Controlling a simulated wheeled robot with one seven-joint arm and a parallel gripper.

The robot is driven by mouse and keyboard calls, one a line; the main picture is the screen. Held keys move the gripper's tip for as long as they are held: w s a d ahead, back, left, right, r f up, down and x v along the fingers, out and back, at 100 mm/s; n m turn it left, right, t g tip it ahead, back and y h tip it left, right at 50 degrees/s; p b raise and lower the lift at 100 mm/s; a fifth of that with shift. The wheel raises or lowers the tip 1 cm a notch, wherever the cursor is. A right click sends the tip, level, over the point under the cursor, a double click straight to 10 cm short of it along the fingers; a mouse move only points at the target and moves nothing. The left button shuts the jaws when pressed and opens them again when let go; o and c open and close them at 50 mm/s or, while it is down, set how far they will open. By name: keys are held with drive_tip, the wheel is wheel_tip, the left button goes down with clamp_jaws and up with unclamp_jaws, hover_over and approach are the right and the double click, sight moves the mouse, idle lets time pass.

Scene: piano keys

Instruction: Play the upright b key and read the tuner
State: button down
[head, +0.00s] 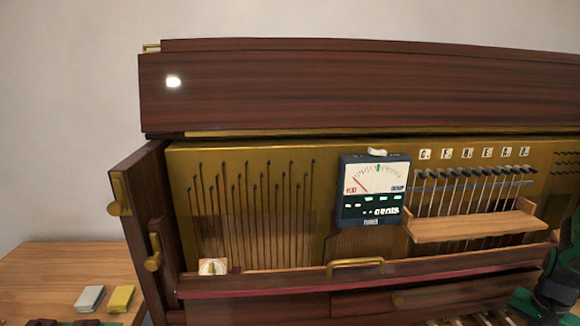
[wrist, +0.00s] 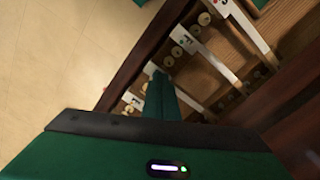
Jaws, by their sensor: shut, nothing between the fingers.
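The upright piano (head: 350,95) fills most of the head view, its front open. The tuner (head: 374,188) is a dark box on its gold plate, with a white dial. A red needle slants at the dial's left side and a green mark sits at top centre. Its small readout is too blurred to read. My gripper (wrist: 158,78) is shut and empty in the wrist view, its green fingers over the row of white keys (wrist: 207,62). Key letters are hard to read, so I cannot tell which is b. Contact with a key is unclear.
A row of letter tiles (head: 475,153) is above the hammers (head: 470,180) and a wooden rail (head: 470,225). A brass handle (head: 355,266) stands on the lower ledge. A side table (head: 50,275) at left holds a grey block (head: 89,298) and a yellow block (head: 121,298).

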drive_tip(key=shift+f, duration=0.7)
wheel_tip(320, 180, up, 10)
idle(2.3)
drive_tip(key=shift+r, duration=0.1)
drive_tip(key=s+a+r+n, duration=0.4)
drive_tip(key=s+a+r, duration=0.6)
drive_tip(key=s+a, duration=0.3)
drive_tip(key=shift+s+a+r+n, duration=0.3)
drive_tip(key=shift+s+a+r, duration=0.1)
drive_tip(key=shift+a, duration=0.7)
drive_tip(key=shift+w, duration=0.1)
